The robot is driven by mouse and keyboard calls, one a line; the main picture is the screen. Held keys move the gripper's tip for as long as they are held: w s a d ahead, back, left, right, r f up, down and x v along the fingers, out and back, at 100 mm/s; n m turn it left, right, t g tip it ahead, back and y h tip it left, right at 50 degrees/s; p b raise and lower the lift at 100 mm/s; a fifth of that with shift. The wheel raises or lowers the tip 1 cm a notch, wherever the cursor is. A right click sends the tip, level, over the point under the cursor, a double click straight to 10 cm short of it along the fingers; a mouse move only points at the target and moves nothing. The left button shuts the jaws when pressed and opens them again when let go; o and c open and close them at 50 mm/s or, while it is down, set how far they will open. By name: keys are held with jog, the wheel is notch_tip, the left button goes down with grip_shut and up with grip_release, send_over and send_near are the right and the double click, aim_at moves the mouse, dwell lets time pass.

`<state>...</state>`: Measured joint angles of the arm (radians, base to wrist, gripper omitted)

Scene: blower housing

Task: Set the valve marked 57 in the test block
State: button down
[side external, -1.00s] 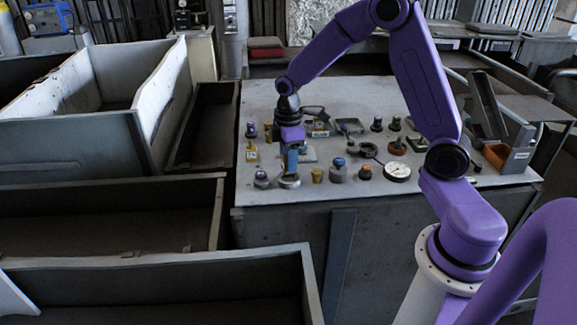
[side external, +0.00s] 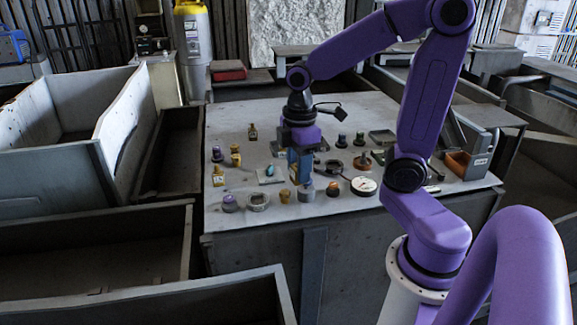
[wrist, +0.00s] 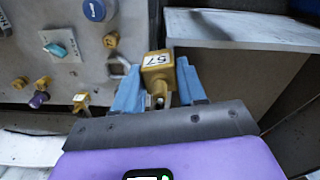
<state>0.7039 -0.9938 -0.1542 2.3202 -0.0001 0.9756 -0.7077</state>
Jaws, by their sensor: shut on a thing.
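The yellow valve marked 57 (wrist: 157,72) is held between the blue fingers of my gripper (wrist: 160,84), its white label facing the wrist camera. In the side view my gripper (side external: 300,180) points down over the front part of the table, and little of the valve shows between its fingers. Just below the fingers is a round grey block (side external: 306,195), partly covered by the gripper. A grey hollow fitting (side external: 257,202) stands to the left. I cannot tell which piece is the test block.
A white-faced gauge (side external: 363,186) and an orange bin (side external: 462,164) are to the right. Open bins flank the table's left side.

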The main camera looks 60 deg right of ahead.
jog(key=w+d+f+m, duration=0.15)
jog(key=w+d, duration=0.35)
jog(key=d, duration=0.8)
jog(key=shift+m, duration=0.45)
jog(key=shift+s+d+f, duration=0.25)
jog(key=shift+d+f, duration=1.35)
jog(key=shift+d, duration=0.9)
jog(key=shift+s+d+f, duration=0.25)
jog(key=shift+d+f, duration=1.35)
jog(key=shift+d, duration=0.9)
jog(key=shift+s+d+f, duration=0.25)
jog(key=shift+d+f, duration=1.35)
jog(key=shift+d, duration=0.9)
jog(key=shift+f, duration=0.85)
jog(key=shift+c, duration=0.8)
grip_release()
jog(key=shift+r, duration=0.1)
notch_tip(320, 180, up, 7)
jog(key=shift+r, duration=0.15)
